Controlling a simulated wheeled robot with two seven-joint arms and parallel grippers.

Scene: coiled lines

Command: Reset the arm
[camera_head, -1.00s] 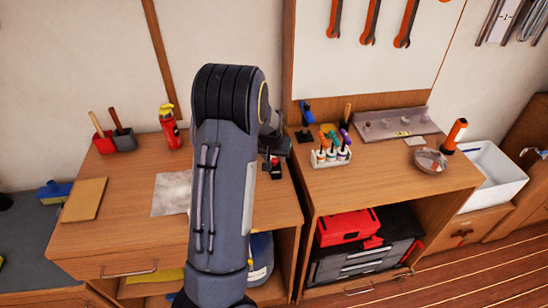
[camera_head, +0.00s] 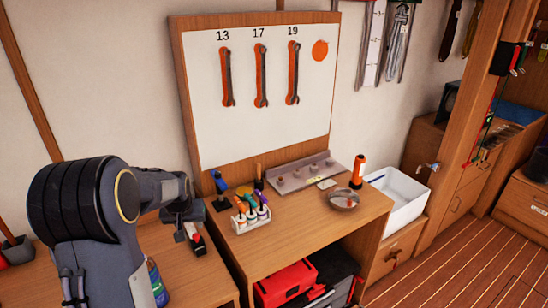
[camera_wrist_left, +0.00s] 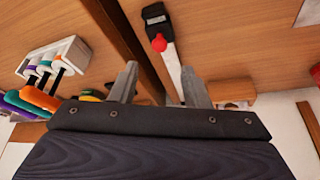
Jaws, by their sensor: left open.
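My left arm (camera_head: 85,215) comes in from the left in the head view, bent at its dark elbow. My left gripper (camera_head: 184,213) hangs above the right end of the left workbench, close to a small black, red and white tool (camera_head: 195,240). In the left wrist view, the two grey fingers of the gripper (camera_wrist_left: 160,82) are spread apart with nothing between them. The tool (camera_wrist_left: 160,38) lies beyond them there, partly behind the right finger. My right gripper is in neither view.
A rack of colourful screwdrivers (camera_head: 250,214), a metal bowl (camera_head: 343,199), an orange flashlight (camera_head: 358,171) and a grey rail (camera_head: 302,172) stand on the right bench. A white bin (camera_head: 402,200) is beside it. A wrench board (camera_head: 262,85) stands behind.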

